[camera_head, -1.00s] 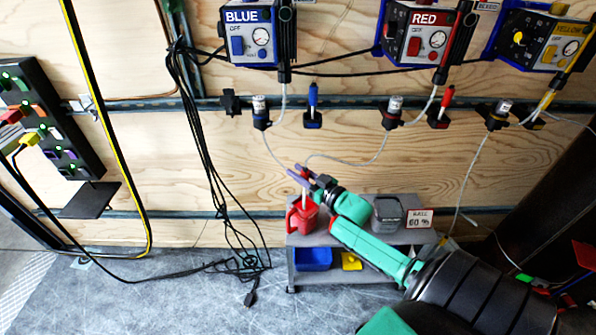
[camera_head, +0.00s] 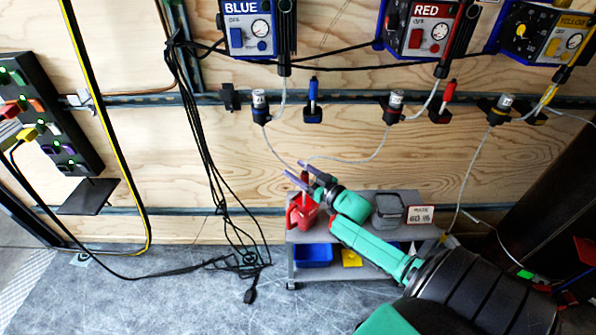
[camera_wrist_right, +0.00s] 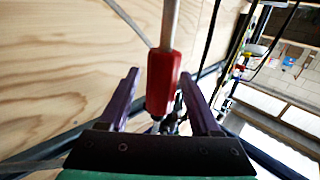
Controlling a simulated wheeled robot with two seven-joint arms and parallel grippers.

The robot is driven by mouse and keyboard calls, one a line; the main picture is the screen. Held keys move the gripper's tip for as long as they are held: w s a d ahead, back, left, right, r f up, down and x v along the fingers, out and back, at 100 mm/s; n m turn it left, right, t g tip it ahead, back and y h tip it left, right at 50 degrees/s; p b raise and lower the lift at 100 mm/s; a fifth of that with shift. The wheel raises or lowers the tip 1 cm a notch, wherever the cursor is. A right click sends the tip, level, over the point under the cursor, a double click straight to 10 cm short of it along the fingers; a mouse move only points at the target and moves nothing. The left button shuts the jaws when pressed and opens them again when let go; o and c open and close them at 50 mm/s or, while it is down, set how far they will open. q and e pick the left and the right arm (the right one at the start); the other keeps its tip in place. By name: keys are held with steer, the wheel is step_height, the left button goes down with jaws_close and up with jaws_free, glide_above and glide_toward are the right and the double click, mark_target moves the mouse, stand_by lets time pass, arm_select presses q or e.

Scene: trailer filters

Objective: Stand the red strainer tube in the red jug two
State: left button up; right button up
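The red jug (camera_head: 301,216) stands at the left end of the top of a grey cart. My right gripper (camera_head: 296,169) is just above it. In the right wrist view, the red strainer tube (camera_wrist_right: 163,82) with a pale shaft is between the purple fingers of my right gripper (camera_wrist_right: 160,75), which are open with a gap on each side. In the head view a thin pale piece shows between the fingers and the jug's top. I cannot tell how deep it reaches into the jug. My left gripper is not in view.
A grey container (camera_head: 389,211) and a weight sign (camera_head: 420,215) are on the cart (camera_head: 345,235) to the right. A blue bin (camera_head: 313,255) is on the lower shelf. Pumps and thin hoses hang on the wooden wall behind. Black cables (camera_head: 238,225) hang to the left.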

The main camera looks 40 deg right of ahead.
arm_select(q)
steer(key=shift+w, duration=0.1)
arm_select(e)
steer(key=s, duration=0.2)
steer(key=s+p, duration=0.1)
steer(key=s, duration=0.2)
steer(key=s+d+p, duration=0.1)
steer(key=s, duration=0.2)
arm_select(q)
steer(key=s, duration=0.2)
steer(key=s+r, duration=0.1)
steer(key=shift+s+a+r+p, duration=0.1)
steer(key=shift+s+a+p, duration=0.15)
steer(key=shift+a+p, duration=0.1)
arm_select(e)
glide_toward(308, 178)
steer(key=shift+s+r, duration=0.1)
steer(key=shift+s, duration=0.2)
